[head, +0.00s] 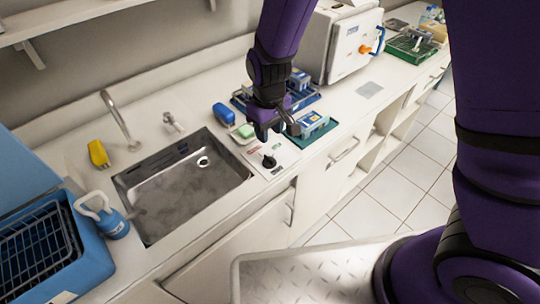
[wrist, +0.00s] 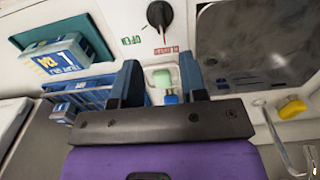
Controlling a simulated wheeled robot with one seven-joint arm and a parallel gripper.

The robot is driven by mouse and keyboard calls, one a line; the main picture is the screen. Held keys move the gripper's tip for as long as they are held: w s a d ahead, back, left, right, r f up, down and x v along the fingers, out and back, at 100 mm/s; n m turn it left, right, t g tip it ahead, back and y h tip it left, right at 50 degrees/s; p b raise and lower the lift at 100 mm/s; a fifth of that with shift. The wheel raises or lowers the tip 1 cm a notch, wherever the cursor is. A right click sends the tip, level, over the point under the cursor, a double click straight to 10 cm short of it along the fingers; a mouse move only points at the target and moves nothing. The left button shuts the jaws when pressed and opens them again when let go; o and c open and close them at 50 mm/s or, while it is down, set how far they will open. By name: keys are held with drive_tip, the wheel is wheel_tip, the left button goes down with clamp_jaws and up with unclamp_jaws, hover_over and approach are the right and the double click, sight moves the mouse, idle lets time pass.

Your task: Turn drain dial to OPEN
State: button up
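The drain dial (head: 269,161) is a black knob on a white plate at the right end of the sink. The knob's narrow end appears to face the red label. My gripper (head: 277,130) is above the counter, just behind the dial in the head view. In the wrist view my gripper (wrist: 158,75) has its fingers apart with nothing held, clear of the dial.
The metal sink (head: 185,190) is left of the dial. Blue and green trays with boxes (head: 313,124) lie right of my gripper. A white machine (head: 341,45) stands further back.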

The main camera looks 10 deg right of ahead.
sight(270, 157)
wheel_tip(270, 157, down, 10)
drive_tip(key=shift+r, duration=0.1)
idle(0.4)
drive_tip(key=shift+c, duration=0.4)
clamp_jaws()
